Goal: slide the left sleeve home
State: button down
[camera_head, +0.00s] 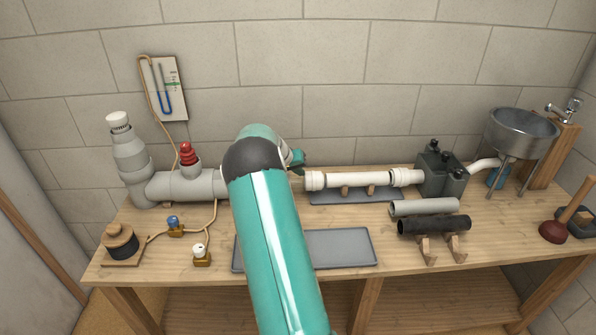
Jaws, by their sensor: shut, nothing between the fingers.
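A white pipe (358,180) lies level on small wooden supports at the back middle of the bench. A thicker white sleeve (316,181) is around its left end, and another white sleeve (397,178) is near its right end. The end of a grey pipe run (185,186) goes behind my teal arm on the left. The gap between that run and the left sleeve is mostly hidden by my arm. My gripper (298,161) shows only in part, just above and left of the left sleeve. It is shut and holds nothing. I cannot tell whether it touches the sleeve.
A dark grey box (439,172) stands at the right pipe end, with a sink (523,131) beyond it. A loose grey pipe (424,207) and a black pipe (434,225) lie in front. A grey tray (345,248) is partly covered by my arm. A gauge board (168,90) hangs on the wall.

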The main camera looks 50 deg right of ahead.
aim_at(317, 173)
jog(key=s+d, duration=0.3)
jog(key=s, duration=0.1)
jog(key=shift+d, duration=0.2)
jog(key=shift+w, duration=0.1)
